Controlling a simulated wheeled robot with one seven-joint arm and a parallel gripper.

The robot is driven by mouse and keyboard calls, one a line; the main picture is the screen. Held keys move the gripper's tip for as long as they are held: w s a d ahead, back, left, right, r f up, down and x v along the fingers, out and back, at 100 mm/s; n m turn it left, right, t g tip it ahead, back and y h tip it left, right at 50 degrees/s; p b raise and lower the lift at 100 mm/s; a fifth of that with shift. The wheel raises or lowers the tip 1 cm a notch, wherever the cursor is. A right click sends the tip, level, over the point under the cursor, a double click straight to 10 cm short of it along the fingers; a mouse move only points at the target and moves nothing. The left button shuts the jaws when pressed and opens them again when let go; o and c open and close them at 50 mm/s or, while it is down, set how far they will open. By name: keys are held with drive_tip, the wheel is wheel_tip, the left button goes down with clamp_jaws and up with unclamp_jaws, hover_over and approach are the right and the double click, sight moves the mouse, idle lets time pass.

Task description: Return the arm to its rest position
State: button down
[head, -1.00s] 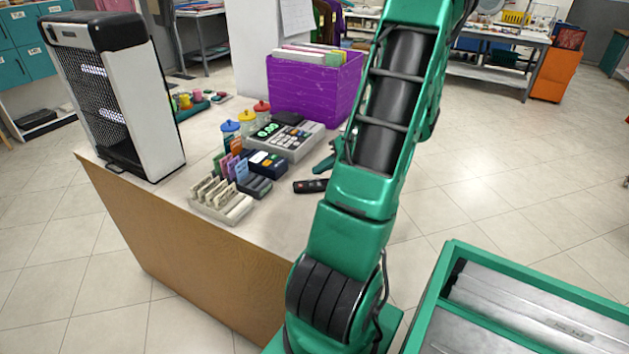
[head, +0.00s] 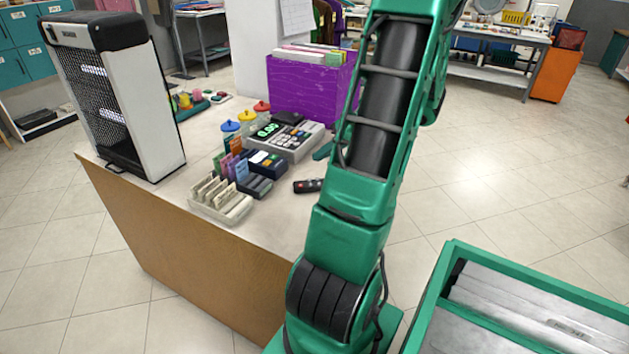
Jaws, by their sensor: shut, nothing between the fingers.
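My green arm rises from the bottom centre of the head view and leaves through the top edge, slightly right of centre. It is raised and folded, with a further link showing behind its right side near the top. My gripper is not in view; it is either above the frame or hidden behind the arm. No object is seen held by the visible part of the arm.
A wood-fronted counter (head: 190,262) stands left of my arm. On it are a black-and-white heater-like unit (head: 130,100), a purple bin (head: 305,90), a cash register (head: 285,138), a card rack (head: 220,200) and a dark remote-like item (head: 308,186). Open floor (head: 500,190) lies right.

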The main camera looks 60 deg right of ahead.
drive_tip(key=shift+w+a, duration=0.1)
idle(0.6)
drive_tip(key=a+r+n+g, duration=0.15)
drive_tip(key=a+g, duration=0.35)
drive_tip(key=a, duration=1)
drive_tip(key=s+a+r+m+g+h, duration=0.1)
drive_tip(key=s+a+r+g, duration=0.3)
drive_tip(key=s+a, duration=0.6)
drive_tip(key=a+r, duration=0.1)
drive_tip(key=a, duration=0.2)
drive_tip(key=shift+s+r+h, duration=0.25)
drive_tip(key=shift+s+h, duration=0.05)
drive_tip(key=shift+w+f, duration=0.25)
drive_tip(key=shift+w, duration=0.35)
